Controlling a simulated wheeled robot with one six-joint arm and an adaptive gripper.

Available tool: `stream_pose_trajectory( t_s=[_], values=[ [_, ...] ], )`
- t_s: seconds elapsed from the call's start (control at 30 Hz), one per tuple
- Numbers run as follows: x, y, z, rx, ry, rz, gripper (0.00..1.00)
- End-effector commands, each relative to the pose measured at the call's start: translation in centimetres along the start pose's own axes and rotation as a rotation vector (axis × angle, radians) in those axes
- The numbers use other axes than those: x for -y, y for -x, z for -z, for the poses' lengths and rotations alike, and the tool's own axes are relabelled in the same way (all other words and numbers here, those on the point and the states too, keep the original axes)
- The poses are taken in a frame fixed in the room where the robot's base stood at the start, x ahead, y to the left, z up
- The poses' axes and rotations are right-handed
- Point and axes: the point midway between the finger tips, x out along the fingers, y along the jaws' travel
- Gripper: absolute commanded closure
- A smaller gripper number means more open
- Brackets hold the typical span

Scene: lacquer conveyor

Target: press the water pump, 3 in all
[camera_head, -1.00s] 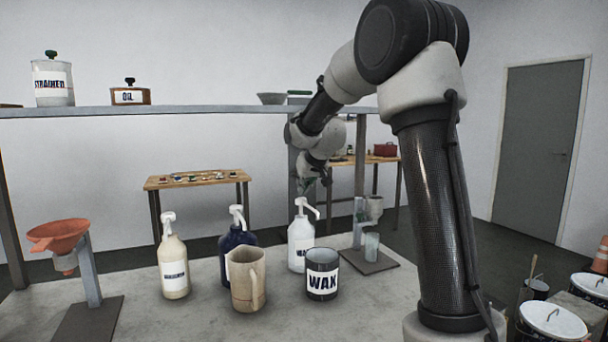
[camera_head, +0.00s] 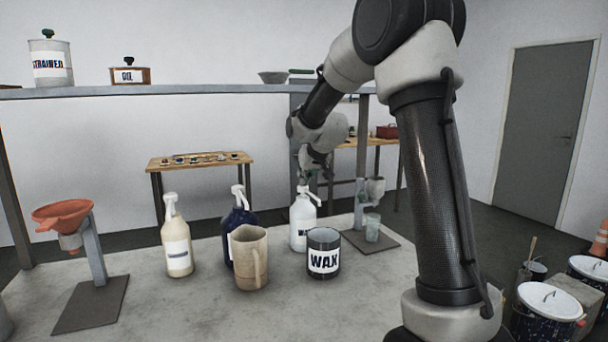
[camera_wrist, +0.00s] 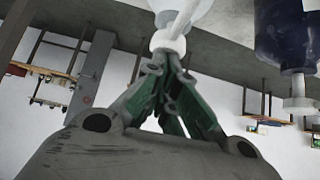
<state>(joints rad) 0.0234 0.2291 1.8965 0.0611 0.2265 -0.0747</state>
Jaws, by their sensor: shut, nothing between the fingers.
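A white pump bottle (camera_head: 303,226) stands on the grey bench. A dark blue pump bottle (camera_head: 238,226) and a cream pump bottle (camera_head: 177,246) stand further left.
The tan jug (camera_head: 249,262) and WAX can (camera_head: 323,252) stand in front of the bottles. An orange funnel (camera_head: 64,213) on a stand is at left. A shelf (camera_head: 180,90) runs above. A stand with a glass jar (camera_head: 372,228) is right of the white bottle.

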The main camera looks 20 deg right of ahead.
Motion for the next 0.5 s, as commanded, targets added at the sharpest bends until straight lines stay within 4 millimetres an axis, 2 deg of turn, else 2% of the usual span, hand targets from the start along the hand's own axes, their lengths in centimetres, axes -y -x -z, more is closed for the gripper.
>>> stream_pose_trajectory(
  t_s=[0.13, 0.27, 0.4, 0.5],
  values=[
    [0.0, 0.0, -0.2, 0.010, -0.002, 0.001, 1.00],
    [0.0, 1.0, 0.8, 0.006, -0.001, 0.001, 1.00],
    [-0.1, 3.2, 3.0, -0.001, -0.001, 0.000, 1.00],
    [-0.1, 5.9, 2.8, -0.002, -0.001, 0.000, 1.00]
  ],
)
